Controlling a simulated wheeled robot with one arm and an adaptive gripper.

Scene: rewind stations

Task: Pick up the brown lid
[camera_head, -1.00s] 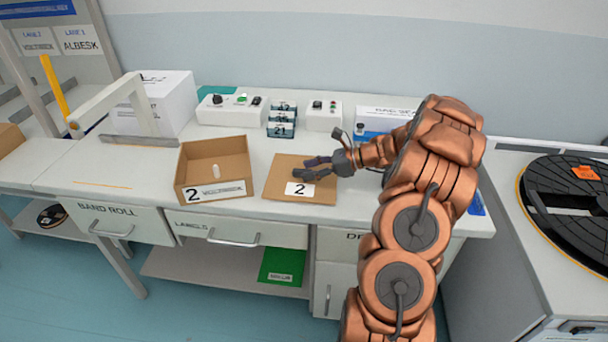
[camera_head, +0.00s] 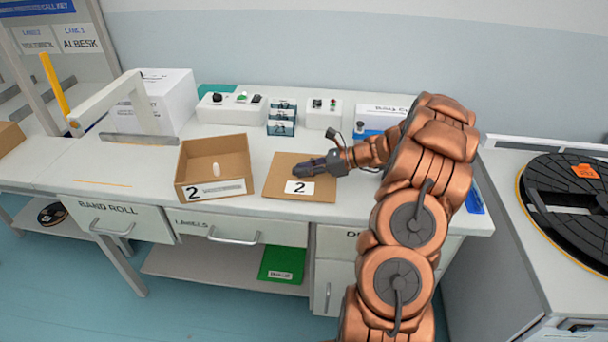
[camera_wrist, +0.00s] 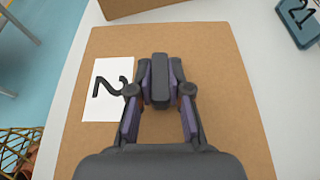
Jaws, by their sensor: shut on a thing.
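The brown lid (camera_head: 285,178) is a flat cardboard square with a white label marked 2, lying on the white worktop to the right of the open box. It fills most of the wrist view (camera_wrist: 225,75). My gripper (camera_head: 298,170) is over the middle of the lid, beside the label.
The open cardboard box (camera_head: 216,165), labelled 2, stands just left of the lid with a small white object (camera_head: 216,169) inside. A black reel (camera_head: 570,205) lies on the right bench.

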